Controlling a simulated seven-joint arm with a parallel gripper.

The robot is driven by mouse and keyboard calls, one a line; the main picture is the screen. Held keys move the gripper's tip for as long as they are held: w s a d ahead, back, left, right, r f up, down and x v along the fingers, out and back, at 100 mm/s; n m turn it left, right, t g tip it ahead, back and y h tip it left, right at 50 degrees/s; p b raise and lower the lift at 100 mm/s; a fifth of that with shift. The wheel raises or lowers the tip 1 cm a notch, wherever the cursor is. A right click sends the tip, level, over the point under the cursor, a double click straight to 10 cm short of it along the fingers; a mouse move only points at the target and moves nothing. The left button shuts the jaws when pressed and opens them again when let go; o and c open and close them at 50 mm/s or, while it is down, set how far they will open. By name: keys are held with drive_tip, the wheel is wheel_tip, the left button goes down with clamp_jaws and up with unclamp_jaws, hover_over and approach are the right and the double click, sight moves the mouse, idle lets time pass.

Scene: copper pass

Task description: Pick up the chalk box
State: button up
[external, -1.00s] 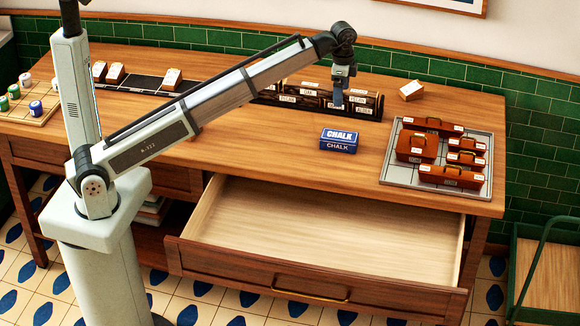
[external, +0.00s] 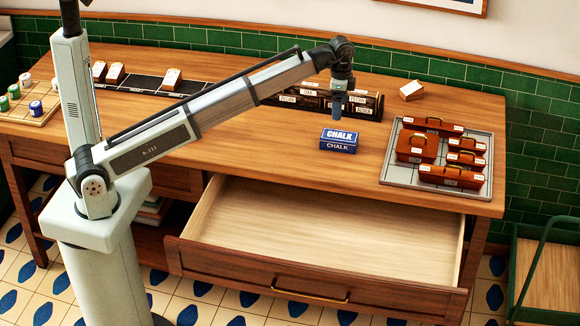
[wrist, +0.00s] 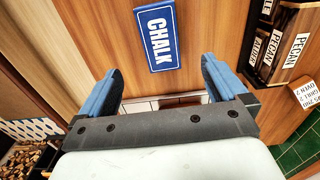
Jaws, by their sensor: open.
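The chalk box (external: 338,142) is a small blue box with white CHALK lettering. It lies flat on the wooden desk (external: 270,150), just behind the open drawer. My gripper (external: 337,112) is above the desk, a little behind and above the chalk box in the external view, and apart from it. In the wrist view the chalk box (wrist: 157,37) lies beyond the fingertips, roughly centred between them. My gripper (wrist: 158,72) has its two blue fingers spread wide with nothing between them.
A rack of labelled wooden blocks (external: 366,104) stands close behind my gripper. A grey tray (external: 398,170) with several brown cases is at the right. An open, empty drawer (external: 320,222) juts out in front. Bare desk surrounds the chalk box.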

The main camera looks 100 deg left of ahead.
sight(340, 135)
wheel_tip(340, 135, down, 8)
drive_tip(key=shift+r, duration=0.1)
drive_tip(key=shift+w+f, duration=0.2)
drive_tip(key=shift+f, duration=2.7)
drive_tip(key=shift+c, duration=0.5)
drive_tip(key=c, duration=1.1)
